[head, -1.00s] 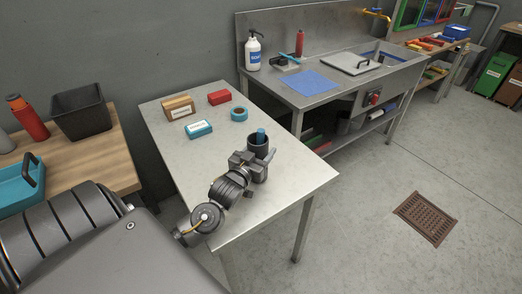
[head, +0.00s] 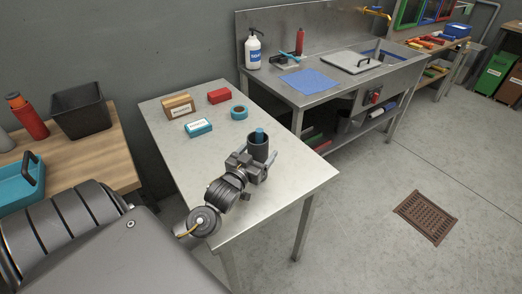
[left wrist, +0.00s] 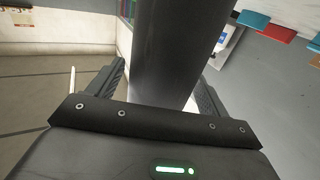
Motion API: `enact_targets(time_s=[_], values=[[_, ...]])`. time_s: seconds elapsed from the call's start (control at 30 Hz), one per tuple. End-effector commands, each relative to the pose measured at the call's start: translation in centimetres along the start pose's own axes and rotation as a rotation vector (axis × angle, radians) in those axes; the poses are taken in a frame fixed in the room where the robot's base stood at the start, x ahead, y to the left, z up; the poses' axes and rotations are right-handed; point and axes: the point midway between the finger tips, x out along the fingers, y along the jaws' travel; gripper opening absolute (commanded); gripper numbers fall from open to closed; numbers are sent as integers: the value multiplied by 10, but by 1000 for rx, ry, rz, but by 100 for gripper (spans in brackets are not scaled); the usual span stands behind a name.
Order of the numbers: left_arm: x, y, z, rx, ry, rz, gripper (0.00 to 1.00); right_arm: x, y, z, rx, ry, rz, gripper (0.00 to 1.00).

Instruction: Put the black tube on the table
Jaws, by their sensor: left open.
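The black tube (head: 258,149) is a dark upright cylinder at the front right of the steel table (head: 205,158). The gripper hides the tube's base in the head view. In the left wrist view the tube (left wrist: 166,50) fills the middle, rising between the spread fingers; I cannot tell whether either finger touches it. My right gripper is not in view.
A wooden box (head: 178,105), red block (head: 219,96), teal box (head: 198,127) and teal tape roll (head: 239,112) lie toward the table's back. The steel sink bench (head: 325,95) stands behind right. A wooden table (head: 108,155) with a black bin (head: 80,112) is left.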

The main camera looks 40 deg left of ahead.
Motion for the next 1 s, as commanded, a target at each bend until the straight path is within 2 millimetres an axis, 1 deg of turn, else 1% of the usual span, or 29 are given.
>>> enact_targets(time_s=[0.03, 0.1, 0.3, 0.4, 0.5, 0.6, 0.73, 1.0], values=[[-11, 0, 2, -1, -2, 0, 79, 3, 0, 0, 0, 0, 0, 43], [-26, 0, 3, -2, -3, 0, 79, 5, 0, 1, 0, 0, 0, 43], [-68, 0, 2, -2, -3, 0, 79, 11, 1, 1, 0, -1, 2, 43], [-84, 0, 2, -2, -2, 0, 79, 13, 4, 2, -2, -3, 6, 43], [-95, 0, 1, -2, -2, 0, 79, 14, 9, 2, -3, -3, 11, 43], [-101, 0, 0, -1, -1, -1, 79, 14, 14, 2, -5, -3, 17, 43], [-104, 0, 0, -1, 0, -1, 79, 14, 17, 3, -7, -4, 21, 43], [-103, 0, 0, -1, 0, -1, 79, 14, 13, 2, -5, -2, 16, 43]])
